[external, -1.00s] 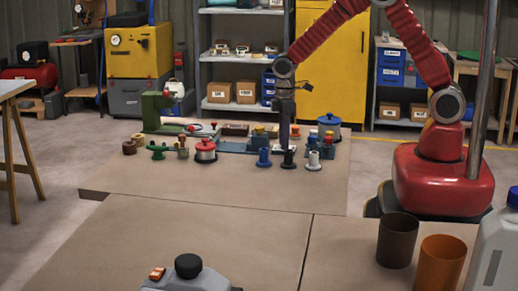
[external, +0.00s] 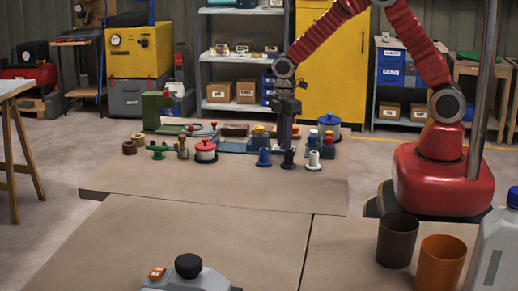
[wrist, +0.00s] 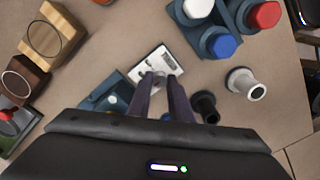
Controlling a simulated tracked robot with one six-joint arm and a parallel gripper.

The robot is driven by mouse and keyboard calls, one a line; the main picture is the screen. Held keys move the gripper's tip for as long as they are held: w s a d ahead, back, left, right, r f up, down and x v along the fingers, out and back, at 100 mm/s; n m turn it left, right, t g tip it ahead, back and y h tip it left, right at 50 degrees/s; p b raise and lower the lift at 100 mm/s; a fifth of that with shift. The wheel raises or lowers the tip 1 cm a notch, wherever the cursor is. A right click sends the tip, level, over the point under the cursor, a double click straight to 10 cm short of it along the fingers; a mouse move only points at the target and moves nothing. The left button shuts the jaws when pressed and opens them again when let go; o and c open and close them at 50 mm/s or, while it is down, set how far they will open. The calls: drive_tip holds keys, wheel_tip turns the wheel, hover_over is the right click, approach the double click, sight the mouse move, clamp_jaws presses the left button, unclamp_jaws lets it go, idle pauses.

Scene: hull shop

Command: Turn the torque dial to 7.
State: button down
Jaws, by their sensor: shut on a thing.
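The torque dial's white plate (wrist: 168,58) shows in the wrist view, with dark marks along its edge. The marks are too small to read. My gripper (wrist: 160,80) is directly over the plate, its two dark fingers close together on the small grey dial knob (wrist: 158,76). The fingers hide most of the knob, so I cannot tell its setting. In the external view, my gripper (external: 285,145) points straight down among the objects at the back of the brown table; the dial is hardly visible there.
A blue block (wrist: 214,43) with white, blue and red caps stands close by the plate. Black (wrist: 206,104) and white (wrist: 246,84) spools stand to its right. A red-lidded pot (external: 205,152) and a blue-lidded pot (external: 329,124) flank the area.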

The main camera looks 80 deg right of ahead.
drive_tip(key=c, duration=1.6)
unclamp_jaws()
drive_tip(key=shift+r, duration=0.1)
wheel_tip(320, 180, up, 14)
drive_tip(key=shift+f, duration=0.25)
